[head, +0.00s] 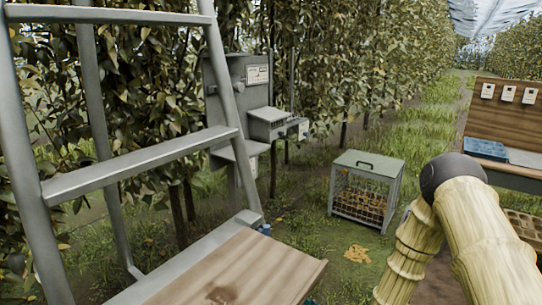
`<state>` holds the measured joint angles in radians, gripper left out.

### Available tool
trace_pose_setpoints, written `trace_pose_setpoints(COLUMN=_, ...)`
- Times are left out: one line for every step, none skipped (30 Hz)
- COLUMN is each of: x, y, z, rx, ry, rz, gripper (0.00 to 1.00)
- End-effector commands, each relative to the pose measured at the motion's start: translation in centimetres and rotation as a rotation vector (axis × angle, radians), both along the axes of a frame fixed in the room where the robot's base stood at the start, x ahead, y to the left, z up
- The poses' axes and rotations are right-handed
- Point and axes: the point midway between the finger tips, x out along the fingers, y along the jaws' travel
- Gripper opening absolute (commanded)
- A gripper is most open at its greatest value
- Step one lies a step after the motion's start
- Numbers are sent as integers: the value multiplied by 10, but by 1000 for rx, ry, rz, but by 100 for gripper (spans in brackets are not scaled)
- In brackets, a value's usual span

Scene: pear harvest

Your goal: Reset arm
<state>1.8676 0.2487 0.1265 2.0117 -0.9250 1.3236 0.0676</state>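My gripper does not show in this head view. Pale yellow, ribbed links of my arm (487,240) rise from the lower right corner. They meet at a dark rounded joint (451,173), bent at the top, and one link runs back down out of the frame. Whatever my gripper may hold is hidden.
A grey metal ladder (140,172) stands at left, close by. A wooden board (235,270) lies at bottom centre. A grey box on a post (240,95) stands behind. A wire-sided crate (367,188) sits on grass. A wooden bench with a blue tray (484,149) is at right.

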Motion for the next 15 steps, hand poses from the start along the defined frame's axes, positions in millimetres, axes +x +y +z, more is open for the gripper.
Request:
trace_pose_setpoints(x=-22, y=-2, z=-18, rx=-49, ry=93, rz=-31, gripper=41)
trace_pose_setpoints(x=-34, y=-6, z=-30, rx=-80, ry=145, rz=-52, gripper=41)
trace_pose_setpoints(x=-51, y=-11, z=-46, rx=-120, ry=216, rz=-79, gripper=41)
trace_pose_setpoints(x=-64, y=-15, z=-57, rx=-150, ry=269, rz=-98, gripper=41)
trace_pose_setpoints(x=-78, y=-19, z=-66, rx=-179, ry=318, rz=-117, gripper=41)
trace_pose_setpoints(x=-96, y=-25, z=-78, rx=-217, ry=384, rz=-140, gripper=41)
trace_pose_setpoints(x=-111, y=-30, z=-86, rx=-245, ry=434, rz=-157, gripper=41)
trace_pose_setpoints(x=-126, y=-35, z=-94, rx=-274, ry=482, rz=-173, gripper=41)
trace_pose_setpoints(x=-146, y=-43, z=-102, rx=-310, ry=545, rz=-194, gripper=41)
trace_pose_setpoints(x=-162, y=-48, z=-108, rx=-337, ry=593, rz=-210, gripper=41)
trace_pose_setpoints(x=-177, y=-53, z=-113, rx=-364, ry=638, rz=-225, gripper=41)
trace_pose_setpoints(x=-199, y=-61, z=-118, rx=-400, ry=698, rz=-244, gripper=41)
trace_pose_setpoints(x=-214, y=-67, z=-121, rx=-426, ry=743, rz=-259, gripper=41)
trace_pose_setpoints(x=-231, y=-73, z=-124, rx=-452, ry=788, rz=-273, gripper=41)
trace_pose_setpoints(x=-252, y=-81, z=-126, rx=-487, ry=847, rz=-293, gripper=41)
